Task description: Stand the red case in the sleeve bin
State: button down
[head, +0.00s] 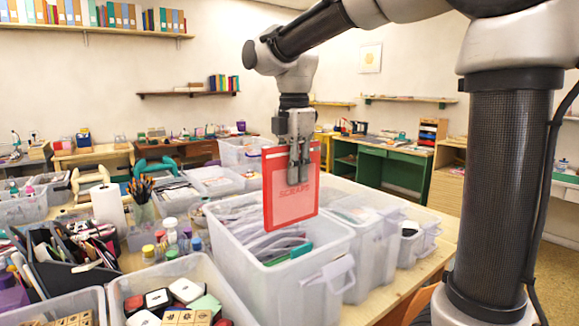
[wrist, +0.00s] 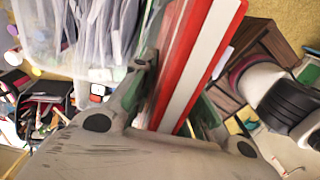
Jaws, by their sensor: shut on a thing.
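The red case (head: 291,207) is a flat upright panel with a pale red face lettered "SCRAPS". My gripper (head: 298,172) is shut on its upper part, and the case hangs below the fingers. In the wrist view the case (wrist: 182,65) shows edge-on between the fingers as red and white bands. The sleeve bin (head: 290,292) is a large translucent tub with several grey-white sleeves (head: 262,243) standing in it and a green item at the right. In the head view the case overlaps the bin's opening; its height over the sleeves is hard to tell. The bin (wrist: 105,73) also shows at upper left in the wrist view.
More translucent bins (head: 365,225) stand right of the sleeve bin, with others behind. A bin of stamps and inkpads (head: 180,290) is at front left, near bottles (head: 172,238), a pencil jar (head: 142,205) and a dark organizer (head: 70,260). The table's edge is at right.

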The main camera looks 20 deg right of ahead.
notch_tip(320, 180, down, 18)
jog(key=shift+r, duration=0.15)
dwell(1.0)
dwell(0.3)
